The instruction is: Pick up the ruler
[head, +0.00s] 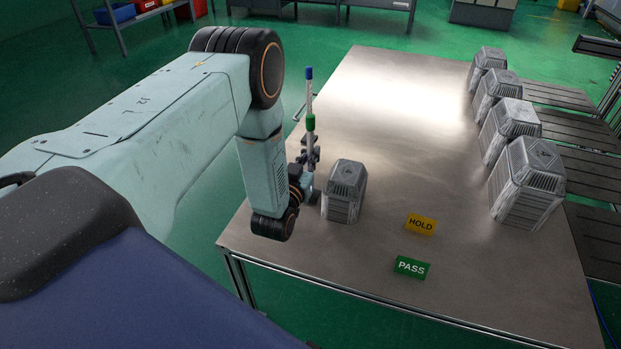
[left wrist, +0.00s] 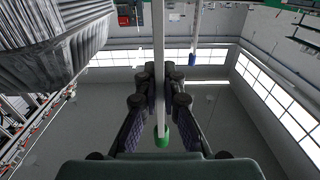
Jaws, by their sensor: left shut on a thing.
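The ruler (head: 310,106) stands upright in the head view, a thin pale strip with a blue top end and a green band lower down. My left gripper (head: 308,158) is at its lower part, beside a grey ribbed housing. In the left wrist view the ruler (left wrist: 158,40) runs down the middle, between the two fingers of my left gripper (left wrist: 160,80), which are shut on it. A green piece (left wrist: 162,136) shows at its near end there. The ruler's lower end is hidden in the head view. My right gripper is not in view.
A grey ribbed housing (head: 344,190) stands on the metal table (head: 400,130) close to my left gripper. Several similar housings (head: 527,184) line the right side. A yellow HOLD sign (head: 421,224) and a green PASS sign (head: 412,267) are near the front. The table's middle is clear.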

